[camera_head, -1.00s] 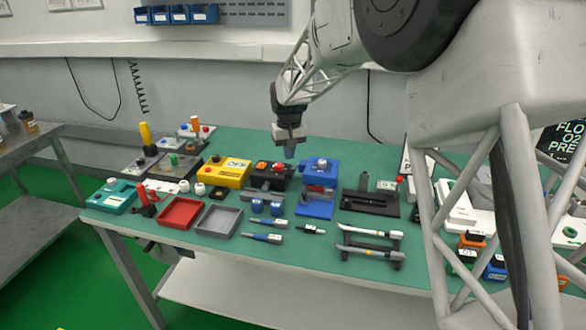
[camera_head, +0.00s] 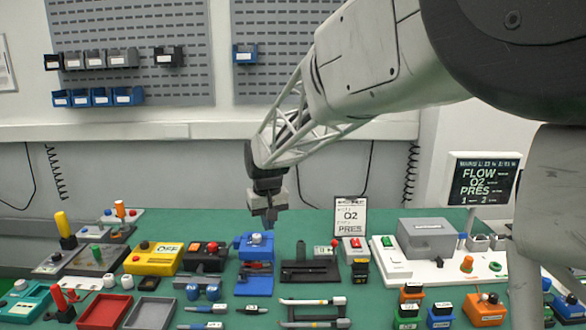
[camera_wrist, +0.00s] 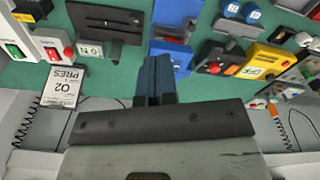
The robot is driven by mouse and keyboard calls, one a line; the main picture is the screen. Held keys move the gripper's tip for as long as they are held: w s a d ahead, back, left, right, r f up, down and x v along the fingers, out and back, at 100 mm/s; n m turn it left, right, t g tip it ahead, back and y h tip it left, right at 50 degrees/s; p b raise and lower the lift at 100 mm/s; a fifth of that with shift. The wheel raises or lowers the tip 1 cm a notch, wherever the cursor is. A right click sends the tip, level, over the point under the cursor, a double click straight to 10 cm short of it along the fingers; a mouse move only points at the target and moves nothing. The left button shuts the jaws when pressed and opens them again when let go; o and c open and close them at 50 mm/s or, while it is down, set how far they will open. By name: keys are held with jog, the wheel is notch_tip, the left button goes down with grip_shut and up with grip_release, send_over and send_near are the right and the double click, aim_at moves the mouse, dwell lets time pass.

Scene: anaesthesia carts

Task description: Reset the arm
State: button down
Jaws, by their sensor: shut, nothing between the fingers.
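My gripper (camera_head: 270,217) hangs from the lattice arm with its fingers pointing down above the back part of the green table. The fingers are shut and hold nothing. In the wrist view the shut gripper (camera_wrist: 155,80) shows as dark blue fingers in the middle, with the blue device beside them. In the head view the blue device (camera_head: 256,247) stands under and just left of the fingers. A gap between fingers and device cannot be judged exactly.
The table holds a black slotted block (camera_head: 310,270), a yellow box (camera_head: 153,259), a red tray (camera_head: 104,311), and a white base with a grey box (camera_head: 428,238). An O2 sign (camera_head: 350,215) and a monitor (camera_head: 484,182) stand at the back. Air above the table is open.

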jog(key=s+d+r+m, duration=0.1)
jog(key=s+d+r, duration=0.3)
jog(key=s+d, duration=0.5)
jog(key=s+d+f+m, duration=0.1)
jog(key=s+d, duration=0.4)
jog(key=s, duration=0.4)
jog(key=s+d+f+m+t, duration=0.1)
jog(key=s+d, duration=0.4)
jog(key=s, duration=0.4)
jog(key=s+d+f+m, duration=0.1)
jog(key=s+d, duration=0.5)
jog(key=s, duration=0.4)
jog(key=shift+f+m+t, duration=0.25)
jog(key=shift+m+t, duration=0.05)
jog(key=shift+t, duration=0.1)
